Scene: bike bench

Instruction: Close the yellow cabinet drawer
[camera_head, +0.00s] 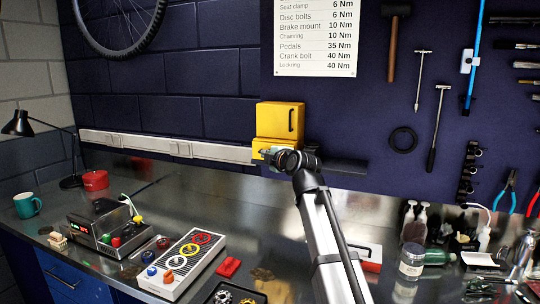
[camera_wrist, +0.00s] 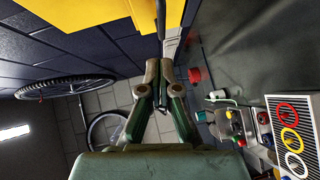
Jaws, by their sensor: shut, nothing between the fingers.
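The small yellow cabinet (camera_head: 280,120) stands against the wall at the back of the bench, with a dark vertical handle on its upper front. Its lower yellow drawer (camera_head: 262,143) shows low at the left, partly hidden by my gripper (camera_head: 266,153); how far it is open is hard to tell. My gripper is shut and empty, at the cabinet's lower part.
A metal bench (camera_head: 200,205) carries a control box with coloured rings (camera_head: 182,262), a red piece (camera_head: 228,267) and a teal mug (camera_head: 27,204). Bottles (camera_head: 413,225) crowd the right. A pale wall rail (camera_head: 165,147) runs left of the cabinet.

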